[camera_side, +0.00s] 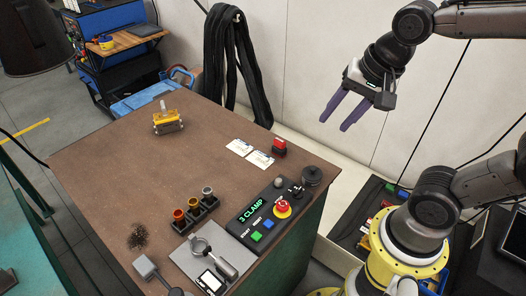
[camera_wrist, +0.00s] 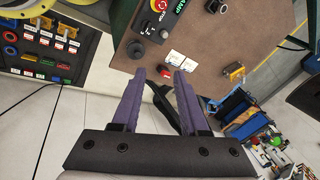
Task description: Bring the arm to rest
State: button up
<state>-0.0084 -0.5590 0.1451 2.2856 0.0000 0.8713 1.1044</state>
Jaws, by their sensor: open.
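My gripper (camera_side: 345,108) has two long purple fingers. It is open and empty, held up in the air at the upper right of the side view, beyond the far right corner of the brown worktable (camera_side: 110,178). In the wrist view my gripper (camera_wrist: 160,75) shows its two fingers apart with nothing between them. The fingers point toward the table corner (camera_wrist: 215,25), with the floor and wall also in view. No part of my gripper touches anything in these frames.
On the table are a control box (camera_side: 262,215) with a red emergency button, a red block (camera_side: 279,146), white cards (camera_side: 250,152), a yellow clamp-like part (camera_side: 168,122), a rack of cups (camera_side: 195,213) and a grey fixture (camera_side: 205,258). A black hose (camera_side: 236,60) hangs behind. The table's middle is clear.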

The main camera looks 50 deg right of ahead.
jog(key=s+n+t, duration=0.1)
jog(key=s+n, duration=0.5)
jog(key=n, duration=0.6)
jog(key=shift+f+n, duration=0.2)
jog(key=shift+n, duration=0.1)
